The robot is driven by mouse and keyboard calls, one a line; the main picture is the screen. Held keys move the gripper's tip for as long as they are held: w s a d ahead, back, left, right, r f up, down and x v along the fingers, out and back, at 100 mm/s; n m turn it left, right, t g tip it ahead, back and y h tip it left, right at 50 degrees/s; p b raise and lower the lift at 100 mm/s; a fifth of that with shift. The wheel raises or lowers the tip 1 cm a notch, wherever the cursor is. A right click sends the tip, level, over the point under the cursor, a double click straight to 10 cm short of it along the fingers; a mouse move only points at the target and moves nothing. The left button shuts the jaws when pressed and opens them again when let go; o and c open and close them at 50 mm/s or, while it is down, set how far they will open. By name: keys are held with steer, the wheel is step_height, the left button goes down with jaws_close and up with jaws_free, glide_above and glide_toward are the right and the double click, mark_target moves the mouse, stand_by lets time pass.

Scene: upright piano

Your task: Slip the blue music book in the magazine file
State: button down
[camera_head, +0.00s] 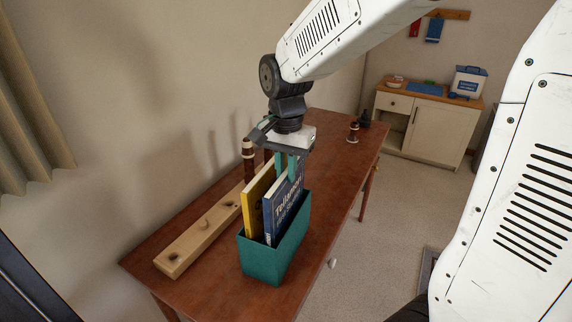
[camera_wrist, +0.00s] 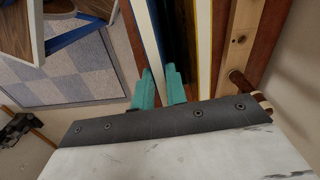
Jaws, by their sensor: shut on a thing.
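The blue music book (camera_head: 287,212) stands upright with its lower part inside the teal magazine file (camera_head: 272,262). My gripper (camera_head: 287,167) is above the file, its teal fingers shut on the top edge of the blue book. The bottom of the blue book is hidden by the file's wall.
The file stands on a reddish wooden table (camera_head: 207,287). A long wooden block with holes (camera_head: 200,235) lies left of it, with a dark turned peg (camera_head: 249,160) behind. Small dark turned items (camera_head: 353,131) stand at the far end. A cabinet (camera_head: 424,128) is farther back.

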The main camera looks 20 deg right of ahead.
steer(key=c, duration=1.3)
jaws_free()
steer(key=shift+c, duration=0.2)
step_height(320, 180, up, 8)
steer(key=shift+f, duration=0.1)
steer(key=shift+s+f+n, duration=0.1)
steer(key=shift+n, duration=0.4)
steer(key=s+d+n, duration=0.1)
steer(key=s+n, duration=0.3)
steer(key=s, duration=0.7)
steer(key=s+d+f+n+t, duration=0.1)
steer(key=s+n, duration=0.3)
steer(key=s, duration=0.6)
steer(key=shift+s+d+f+n, duration=0.25)
steer(key=shift+s+d+n, duration=0.15)
steer(key=shift+d, duration=0.2)
